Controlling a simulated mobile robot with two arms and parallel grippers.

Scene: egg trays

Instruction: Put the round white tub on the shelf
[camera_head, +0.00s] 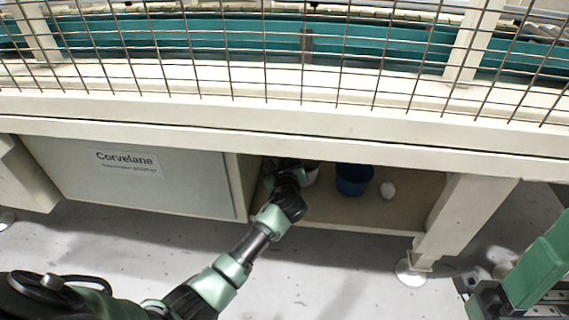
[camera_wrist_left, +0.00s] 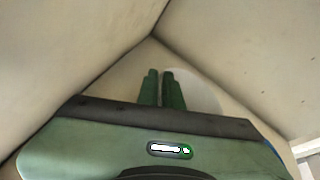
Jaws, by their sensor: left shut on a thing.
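The round white tub (camera_head: 312,173) is on the shelf (camera_head: 335,215) under the bench, partly hidden behind my left gripper. My left gripper (camera_head: 288,170) reaches into the shelf's left side, and its fingers are shut on the tub. In the left wrist view the left gripper's two green fingers (camera_wrist_left: 162,88) are close together, with the tub's pale round side (camera_wrist_left: 204,92) just right of and behind them. Its lower part is hidden by the gripper body, and I cannot tell whether it rests on the shelf floor.
A closed grey panel (camera_head: 150,185) lies left of the shelf opening. A bench leg (camera_head: 455,220) bounds the right. Wire mesh (camera_head: 300,60) stands above.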

